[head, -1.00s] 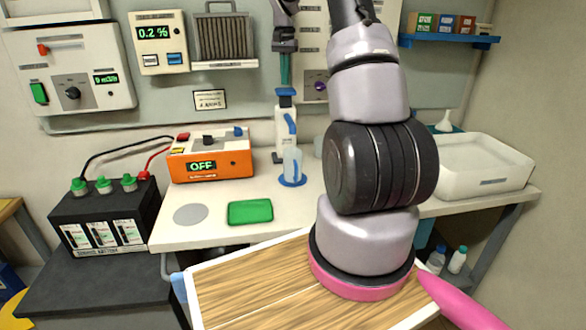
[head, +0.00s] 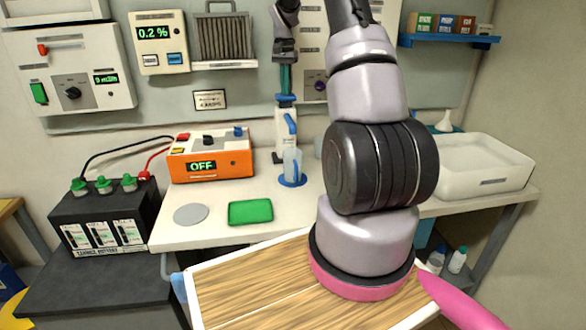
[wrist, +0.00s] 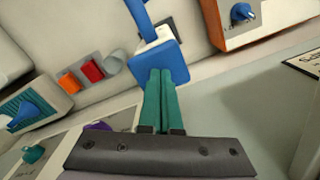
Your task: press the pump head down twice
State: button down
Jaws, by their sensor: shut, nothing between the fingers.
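The pump bottle (head: 284,140) is white and stands upright on the bench near the wall, with a blue curved part on its side. Its blue pump head (head: 286,99) sits low, close to the bottle top. My gripper (head: 286,91) points down over it, its teal fingers shut together and empty. In the wrist view the fingertips (wrist: 161,72) meet the square blue top of the pump head (wrist: 160,62) and appear to touch it. A clear cup (head: 292,162) stands on a blue disc (head: 292,181) in front of the bottle.
An orange unit (head: 225,164) reading OFF stands left of the bottle, cabled to a black battery (head: 105,220). A green tray (head: 250,212) and grey disc (head: 190,214) lie in front. A white basin (head: 484,165) is at right. My arm hides part of the bench.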

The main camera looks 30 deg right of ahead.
jog(key=shift+f, duration=1)
jog(key=shift+r, duration=2.8)
notch_tip(320, 180, up, 6)
